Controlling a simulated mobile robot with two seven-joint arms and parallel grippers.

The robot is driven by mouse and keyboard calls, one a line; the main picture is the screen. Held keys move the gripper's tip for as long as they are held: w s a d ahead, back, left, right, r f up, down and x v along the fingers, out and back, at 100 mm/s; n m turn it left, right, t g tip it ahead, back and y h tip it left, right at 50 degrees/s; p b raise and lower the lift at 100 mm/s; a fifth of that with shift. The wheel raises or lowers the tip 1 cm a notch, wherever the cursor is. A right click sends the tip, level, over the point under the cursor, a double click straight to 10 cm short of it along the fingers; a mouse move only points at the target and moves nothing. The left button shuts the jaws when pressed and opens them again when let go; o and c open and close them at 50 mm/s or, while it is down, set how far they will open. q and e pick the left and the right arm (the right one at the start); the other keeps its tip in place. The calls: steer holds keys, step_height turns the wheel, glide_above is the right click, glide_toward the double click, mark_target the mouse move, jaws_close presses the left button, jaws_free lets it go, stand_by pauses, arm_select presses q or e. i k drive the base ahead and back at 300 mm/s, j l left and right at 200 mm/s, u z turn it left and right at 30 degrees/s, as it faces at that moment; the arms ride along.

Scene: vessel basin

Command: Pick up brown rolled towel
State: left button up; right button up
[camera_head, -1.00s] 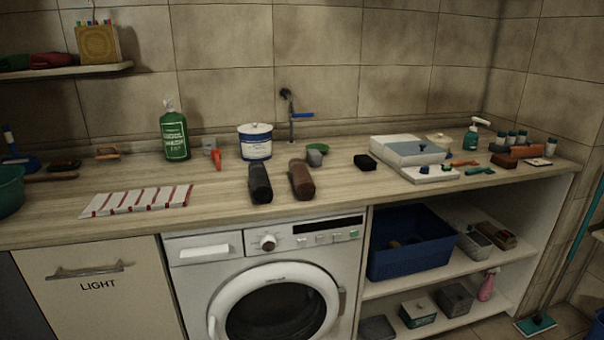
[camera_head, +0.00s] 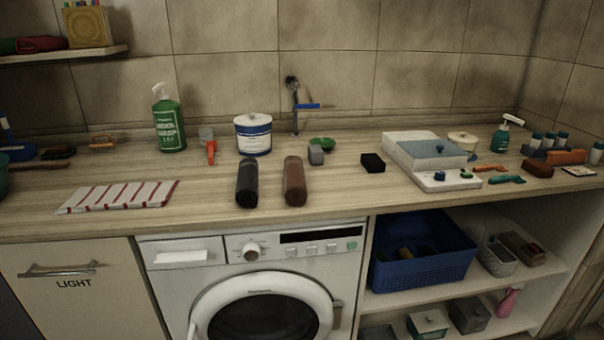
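The brown rolled towel (camera_head: 295,181) lies on the wooden countertop (camera_head: 345,205), its near end close to the front edge above the washing machine. A black rolled towel (camera_head: 247,183) lies to its left, roughly parallel, with a narrow gap between them. Neither of my grippers shows in the head view, and nothing is touching the brown towel.
A striped cloth (camera_head: 118,196) lies left. The counter just right of the brown towel is clear.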

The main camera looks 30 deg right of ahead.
mark_target(296, 184)
steer(key=i+l, duration=0.1)
steer(key=l, duration=0.4)
steer(key=i+l, duration=0.1)
steer(key=l, duration=0.45)
steer(key=i+l, duration=0.15)
steer(key=l, duration=0.35)
